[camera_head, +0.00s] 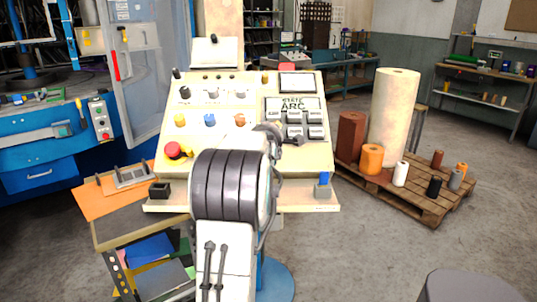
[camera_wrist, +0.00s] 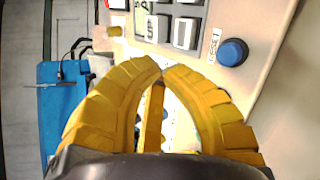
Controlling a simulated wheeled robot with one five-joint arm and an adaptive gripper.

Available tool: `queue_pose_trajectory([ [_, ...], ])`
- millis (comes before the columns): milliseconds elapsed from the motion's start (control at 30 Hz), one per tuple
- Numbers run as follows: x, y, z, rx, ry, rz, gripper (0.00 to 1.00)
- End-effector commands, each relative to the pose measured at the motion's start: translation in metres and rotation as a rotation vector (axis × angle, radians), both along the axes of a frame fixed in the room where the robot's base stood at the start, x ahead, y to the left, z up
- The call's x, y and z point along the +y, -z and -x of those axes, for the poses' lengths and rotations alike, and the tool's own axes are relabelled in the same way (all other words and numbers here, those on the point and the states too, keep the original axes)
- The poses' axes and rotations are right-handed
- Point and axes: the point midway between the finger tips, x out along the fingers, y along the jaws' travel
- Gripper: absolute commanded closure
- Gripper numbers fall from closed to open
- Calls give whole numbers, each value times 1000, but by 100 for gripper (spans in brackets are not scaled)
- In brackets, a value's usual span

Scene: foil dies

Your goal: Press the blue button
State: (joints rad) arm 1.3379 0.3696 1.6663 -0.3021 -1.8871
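A round blue button (camera_wrist: 232,52) sits on the beige console next to a label reading RESET, in the wrist view. It lies right of my gripper (camera_wrist: 160,72) and apart from it. The yellow fingers curve in and their tips meet, with nothing visible held. In the head view my gripper (camera_head: 272,130) is over the right part of the console (camera_head: 165,105); the RESET button is not visible there, seemingly behind my arm. A separate small blue control (camera_head: 209,120) sits in the row between yellow and orange ones.
Square keys (camera_head: 295,125) lie below the STATE ARC sign (camera_head: 292,103). A red emergency stop (camera_head: 173,150) is at the console's lower left. A pallet (camera_head: 415,195) with rolls stands to the right, and a small shelf cart (camera_head: 120,235) to the left.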

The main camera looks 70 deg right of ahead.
Motion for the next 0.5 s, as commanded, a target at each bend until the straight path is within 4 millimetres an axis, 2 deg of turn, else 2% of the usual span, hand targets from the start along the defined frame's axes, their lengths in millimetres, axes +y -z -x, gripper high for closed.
queue_pose_trajectory([
  [267, -8, 11, -3, 0, -1, -5, 100],
  [500, -23, 35, -8, -1, -3, -2, 100],
])
